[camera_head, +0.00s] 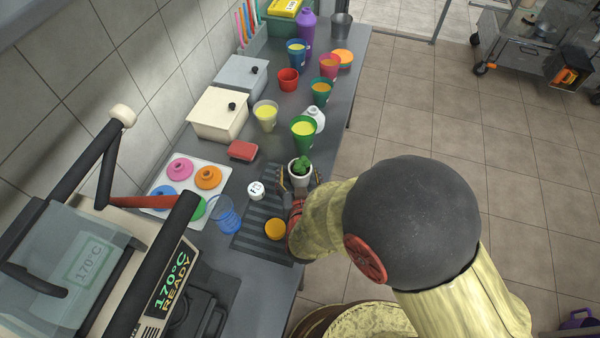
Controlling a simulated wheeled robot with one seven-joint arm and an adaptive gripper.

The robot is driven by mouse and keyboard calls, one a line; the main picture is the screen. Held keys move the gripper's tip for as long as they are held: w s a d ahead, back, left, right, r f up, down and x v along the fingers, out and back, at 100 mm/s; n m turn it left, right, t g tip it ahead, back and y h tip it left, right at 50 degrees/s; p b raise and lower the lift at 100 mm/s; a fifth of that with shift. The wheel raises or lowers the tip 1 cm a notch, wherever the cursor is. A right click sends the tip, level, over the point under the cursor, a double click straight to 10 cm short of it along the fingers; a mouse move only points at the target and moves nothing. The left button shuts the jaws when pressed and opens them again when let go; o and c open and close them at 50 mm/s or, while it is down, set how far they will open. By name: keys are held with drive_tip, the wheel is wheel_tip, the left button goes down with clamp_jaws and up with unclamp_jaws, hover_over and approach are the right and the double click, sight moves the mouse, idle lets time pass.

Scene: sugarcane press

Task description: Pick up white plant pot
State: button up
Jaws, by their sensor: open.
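The white plant pot (299,181) holds a small green plant (301,166). It stands on the grey counter near its right edge, at the end of a dark ribbed mat. My gripper (299,187) is at the pot, with a finger seen on each side of it. The fingers are open, and I cannot tell whether they touch the pot. My arm reaches in from the lower right and hides part of the counter edge. The pot's lower part is partly hidden by the gripper.
A green cup (303,137) and a white bottle (315,118) stand just behind the pot. A press (95,255) fills the lower left.

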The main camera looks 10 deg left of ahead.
sight(300, 162)
drive_tip(key=b+x, duration=0.1)
drive_tip(key=x, duration=0.3)
drive_tip(key=f+b+x, duration=0.1)
drive_tip(key=x, duration=0.2)
drive_tip(key=shift+s+d+b, duration=0.1)
drive_tip(key=shift+d+b, duration=0.15)
drive_tip(key=shift+b, duration=0.1)
drive_tip(key=shift+w+a, duration=0.1)
drive_tip(key=shift+w, duration=0.3)
drive_tip(key=c, duration=0.3)
drive_tip(key=c, duration=1.3)
drive_tip(key=shift+c, duration=0.2)
